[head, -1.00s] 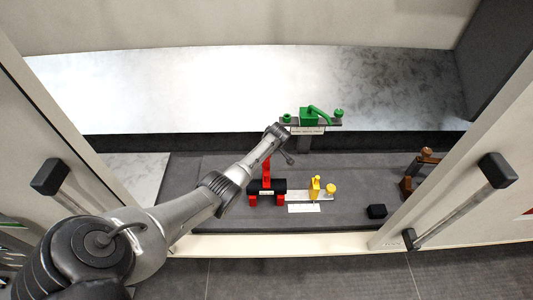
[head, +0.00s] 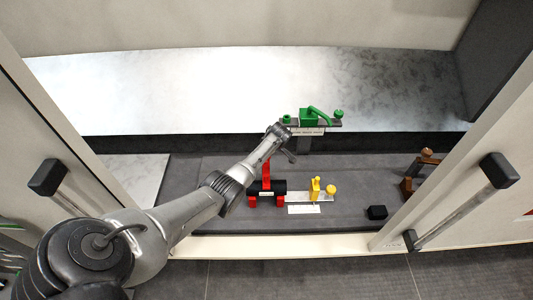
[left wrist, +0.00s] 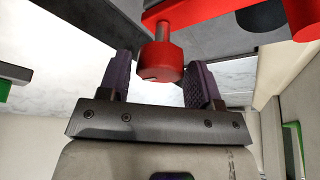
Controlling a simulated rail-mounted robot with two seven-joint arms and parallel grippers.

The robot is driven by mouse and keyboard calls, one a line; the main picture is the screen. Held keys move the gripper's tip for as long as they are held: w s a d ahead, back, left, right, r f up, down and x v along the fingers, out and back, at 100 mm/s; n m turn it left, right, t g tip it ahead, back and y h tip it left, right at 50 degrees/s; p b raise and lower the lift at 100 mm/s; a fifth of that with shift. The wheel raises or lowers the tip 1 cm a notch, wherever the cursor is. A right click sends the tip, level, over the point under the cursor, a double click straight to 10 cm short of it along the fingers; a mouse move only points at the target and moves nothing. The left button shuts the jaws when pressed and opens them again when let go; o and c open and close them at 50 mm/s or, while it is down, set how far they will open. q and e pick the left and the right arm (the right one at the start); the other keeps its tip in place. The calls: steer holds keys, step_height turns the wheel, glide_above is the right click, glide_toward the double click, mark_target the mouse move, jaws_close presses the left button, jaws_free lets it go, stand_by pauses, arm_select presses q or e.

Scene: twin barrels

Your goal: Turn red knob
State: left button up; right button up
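The red knob (left wrist: 160,62) is a faceted red piece on a short stem under a red bar (left wrist: 210,10) in the left wrist view. My left gripper (left wrist: 160,72) is open, with one dark purple finger on each side of the knob. Gaps show between the knob and both fingers; depth is hard to judge. In the head view my left gripper (head: 284,146) is above the red stand (head: 266,174) with its black barrel (head: 272,187); the arm partly covers the stand, and the knob cannot be made out there. My right gripper is not in view.
A green valve assembly (head: 310,117) stands behind the gripper. Yellow parts (head: 316,188) sit right of the barrel, with a black block (head: 376,212) and a brown piece (head: 409,186) farther right. Handled doors (head: 495,170) flank the bay.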

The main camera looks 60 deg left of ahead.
arm_select(q)
steer(key=shift+o, duration=1.1)
steer(key=shift+r, duration=0.1)
steer(key=shift+w+d+r, duration=0.1)
steer(key=shift+d+r, duration=0.05)
steer(key=shift+r, duration=0.15)
steer(key=b+v, duration=0.1)
steer(key=v, duration=1.2)
